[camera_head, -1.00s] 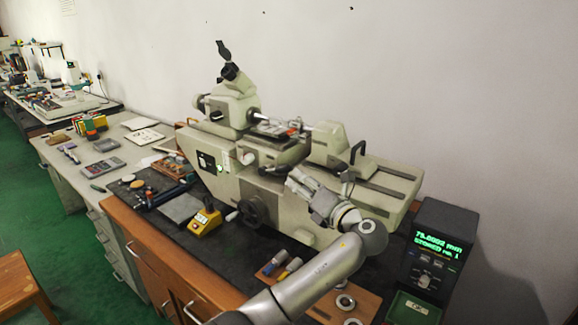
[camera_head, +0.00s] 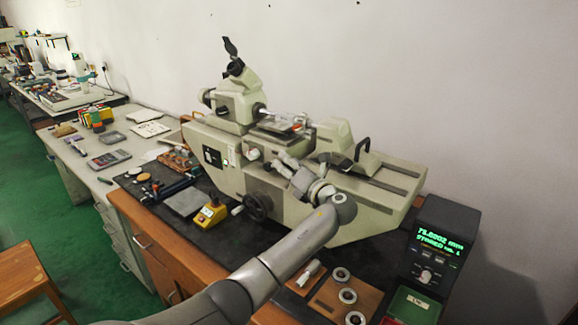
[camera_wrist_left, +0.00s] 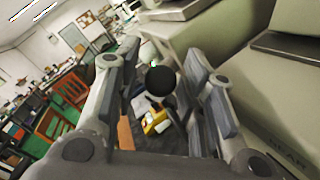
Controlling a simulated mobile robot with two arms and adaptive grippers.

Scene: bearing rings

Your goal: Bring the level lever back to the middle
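The measuring machine (camera_head: 375,190) is a long pale green bench instrument on the dark table mat. A round black knob (camera_wrist_left: 157,82) shows in the left wrist view, between the fingers of my left gripper (camera_wrist_left: 165,75); I take it to be the end of the level lever. The gripper is open, with a gap visible on both sides of the knob. In the head view my left gripper (camera_head: 281,163) is at the machine's front, below its stage, and the lever cannot be made out there. My right gripper is not in view.
A display box (camera_head: 440,243) with green digits stands at the right, with a green tray (camera_head: 413,306) in front. A wooden board (camera_head: 330,298) with metal rings lies near the front edge. A yellow block (camera_head: 207,216) and a black handwheel (camera_head: 259,206) are left of my arm.

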